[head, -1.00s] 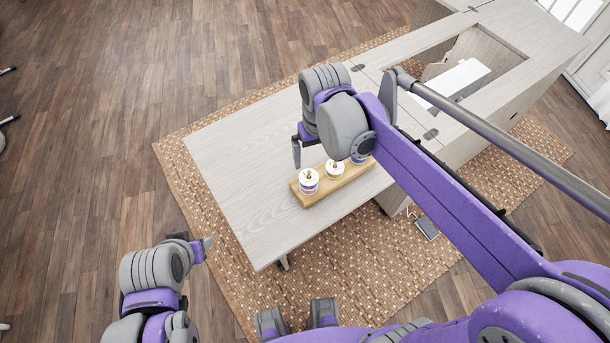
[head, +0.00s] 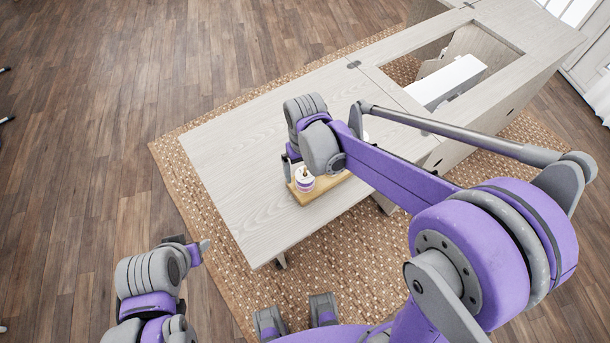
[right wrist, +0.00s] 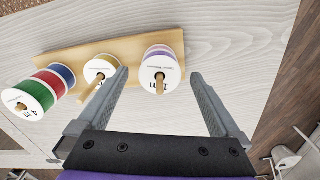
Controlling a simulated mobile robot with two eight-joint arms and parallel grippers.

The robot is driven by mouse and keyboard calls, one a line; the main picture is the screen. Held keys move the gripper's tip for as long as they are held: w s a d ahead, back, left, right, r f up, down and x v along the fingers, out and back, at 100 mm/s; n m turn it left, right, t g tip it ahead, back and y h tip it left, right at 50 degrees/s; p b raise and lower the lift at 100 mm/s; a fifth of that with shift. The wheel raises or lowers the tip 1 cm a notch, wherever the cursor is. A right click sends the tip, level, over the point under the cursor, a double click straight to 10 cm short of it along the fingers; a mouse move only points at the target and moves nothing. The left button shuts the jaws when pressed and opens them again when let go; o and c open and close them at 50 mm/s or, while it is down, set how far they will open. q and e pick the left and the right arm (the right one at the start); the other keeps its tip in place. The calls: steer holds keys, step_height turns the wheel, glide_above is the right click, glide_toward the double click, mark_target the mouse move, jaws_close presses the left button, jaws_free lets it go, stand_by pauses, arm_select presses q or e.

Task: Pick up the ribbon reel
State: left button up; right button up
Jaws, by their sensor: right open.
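A white reel with purple ribbon (head: 304,180) sits on a peg at the left end of a wooden holder (head: 323,191) on the tabletop. In the right wrist view this purple reel (right wrist: 161,70) appears between the tips of my open right gripper (right wrist: 158,80), which is empty. A reel with gold ribbon (right wrist: 101,69) is on the middle peg, beside one fingertip. A stack of green, red and blue reels (right wrist: 40,93) is at the other end. In the head view my right arm hides most of the other reels. My left gripper (head: 203,247) is off the table's near-left side; its jaws are unclear.
The pale wooden table (head: 240,150) is bare around the holder. A white machine (head: 446,82) sits in the cabinet opening at the back right. A brown woven rug (head: 235,293) lies under the cabinet on the plank floor.

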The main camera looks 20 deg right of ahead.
steer(key=shift+f, duration=0.4)
steer(key=c, duration=1.4)
step_height(320, 180, up, 10)
steer(key=shift+r+p, duration=0.1)
steer(key=shift+p, duration=0.3)
